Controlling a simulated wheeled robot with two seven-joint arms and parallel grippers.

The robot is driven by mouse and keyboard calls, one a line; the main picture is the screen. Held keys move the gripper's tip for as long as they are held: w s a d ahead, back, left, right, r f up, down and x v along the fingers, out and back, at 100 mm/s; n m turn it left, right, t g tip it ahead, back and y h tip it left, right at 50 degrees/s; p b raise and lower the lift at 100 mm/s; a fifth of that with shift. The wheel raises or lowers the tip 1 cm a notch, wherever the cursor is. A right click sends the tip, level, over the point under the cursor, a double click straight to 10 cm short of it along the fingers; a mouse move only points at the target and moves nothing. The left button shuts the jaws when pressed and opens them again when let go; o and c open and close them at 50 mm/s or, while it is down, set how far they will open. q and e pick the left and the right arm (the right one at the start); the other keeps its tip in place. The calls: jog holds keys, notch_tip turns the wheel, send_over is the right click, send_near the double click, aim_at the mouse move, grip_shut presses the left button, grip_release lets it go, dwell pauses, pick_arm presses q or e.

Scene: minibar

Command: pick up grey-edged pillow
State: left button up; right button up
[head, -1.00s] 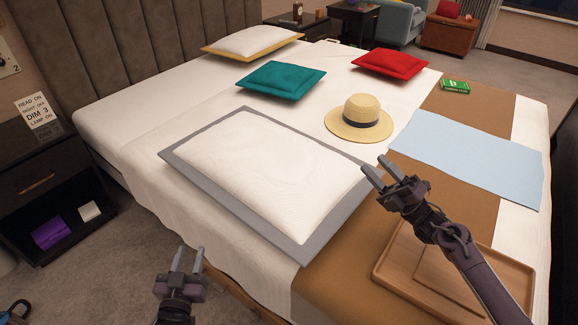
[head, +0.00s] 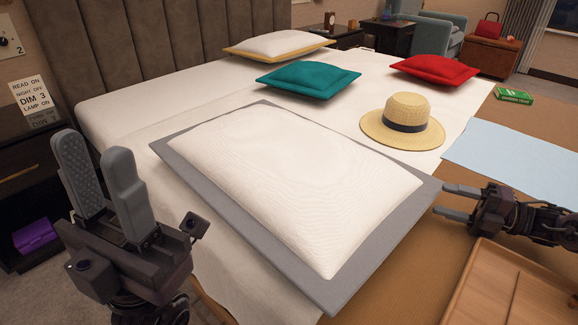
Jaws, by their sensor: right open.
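The grey-edged pillow (head: 300,180) lies flat on the near part of the bed, white in the middle with a wide grey border. My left gripper (head: 103,180) is raised at the left, close to the camera, beside the bed. Its two fingers point up with a gap between them, and it holds nothing. My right gripper (head: 438,200) is at the pillow's right corner, its fingers pointing left, apart and one above the other in the picture. The fingertips are at the grey edge; I cannot tell whether the edge is between them.
A straw hat (head: 408,107), a teal pillow (head: 308,78), a red pillow (head: 434,68) and a yellow-edged pillow (head: 277,44) lie on the bed. A wooden tray (head: 480,285) is at the near right, below my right arm. A dark nightstand (head: 30,165) stands at the left.

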aim_at(424, 192)
jog(key=b+x, duration=0.2)
jog(key=x, duration=0.4)
jog(key=shift+a, duration=0.1)
grip_shut()
jog(key=shift+r, duration=0.2)
